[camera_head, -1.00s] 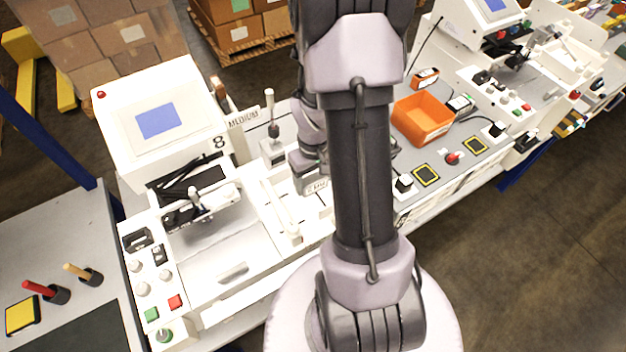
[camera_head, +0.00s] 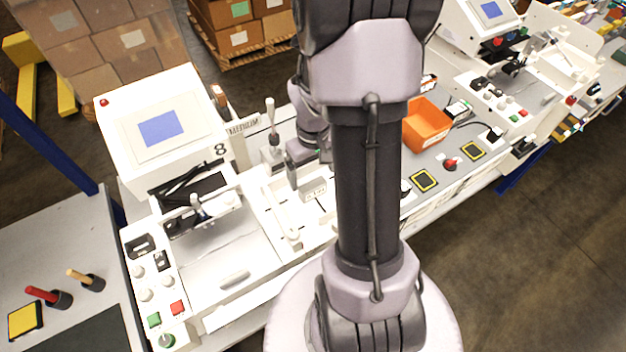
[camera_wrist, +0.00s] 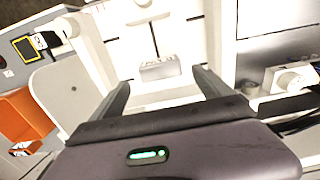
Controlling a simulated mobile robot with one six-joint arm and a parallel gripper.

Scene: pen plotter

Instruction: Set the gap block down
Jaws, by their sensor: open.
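The gap block (camera_wrist: 160,69) is a small pale block with dark lettering on its side. In the wrist view it sits on the white panel (camera_wrist: 132,38) marked with black lines, just beyond and between my fingertips. My gripper (camera_wrist: 160,80) is open, one finger to each side, with a visible gap between the fingers and the block. In the head view the block (camera_head: 314,189) shows on the white panel just below my gripper (camera_head: 306,178), which is partly hidden by my arm.
A white machine with a blue screen (camera_head: 160,128) and a lever stands left of the panel. An upright-handled fixture (camera_head: 271,150) stands behind. An orange bin (camera_head: 428,124) and yellow-framed black pads (camera_head: 424,181) lie to the right.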

